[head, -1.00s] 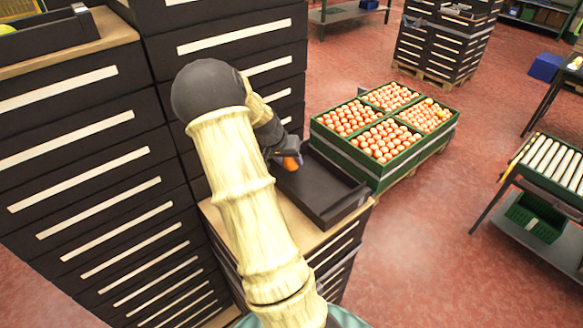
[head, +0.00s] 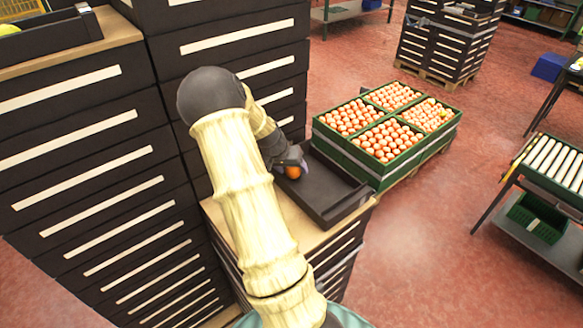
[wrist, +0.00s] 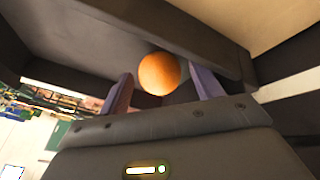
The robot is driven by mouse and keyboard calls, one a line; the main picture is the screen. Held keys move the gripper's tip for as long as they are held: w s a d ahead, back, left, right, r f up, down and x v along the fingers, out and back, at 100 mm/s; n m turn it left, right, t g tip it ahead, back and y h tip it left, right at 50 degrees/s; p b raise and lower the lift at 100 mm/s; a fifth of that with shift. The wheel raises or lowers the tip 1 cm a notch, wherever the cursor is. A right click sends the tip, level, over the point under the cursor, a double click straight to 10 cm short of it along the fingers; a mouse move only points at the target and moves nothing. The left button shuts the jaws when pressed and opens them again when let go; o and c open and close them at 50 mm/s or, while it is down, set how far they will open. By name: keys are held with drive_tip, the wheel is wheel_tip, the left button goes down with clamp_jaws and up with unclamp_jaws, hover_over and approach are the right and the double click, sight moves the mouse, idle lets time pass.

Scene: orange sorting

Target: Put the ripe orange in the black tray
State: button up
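The orange (head: 293,173) is at the left end of the black tray (head: 335,211), under my gripper (head: 291,163). In the wrist view the round orange (wrist: 159,73) sits between and just beyond the two purple-grey fingertips of my gripper (wrist: 159,76). A gap shows on each side of it, so the fingers are open and not holding it. The tray's dark floor and wall (wrist: 195,35) surround the orange there. My arm hides the near left part of the tray in the head view.
The tray stands on a wooden-topped stack of dark crates (head: 278,212). A taller stack of crates (head: 230,40) rises behind on the left. Green crates full of oranges (head: 365,178) stand just right of the tray.

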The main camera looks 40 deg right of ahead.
drive_tip(key=shift+r, duration=0.1)
drive_tip(key=b+v, duration=0.1)
drive_tip(key=v, duration=1.1)
idle(0.5)
drive_tip(key=s+a+n+t+y, duration=0.1)
drive_tip(key=s+a+n, duration=0.2)
drive_tip(key=a, duration=0.7)
drive_tip(key=s+a+f+n+y, duration=0.1)
drive_tip(key=s+a+n, duration=0.3)
drive_tip(key=a, duration=0.6)
drive_tip(key=s+a+f+n+t+y, duration=0.1)
drive_tip(key=s+a+n+y, duration=0.2)
drive_tip(key=a, duration=0.7)
drive_tip(key=shift+s+a+n+t, duration=0.2)
drive_tip(key=shift+s+n+t, duration=0.1)
drive_tip(key=shift+s+n, duration=0.45)
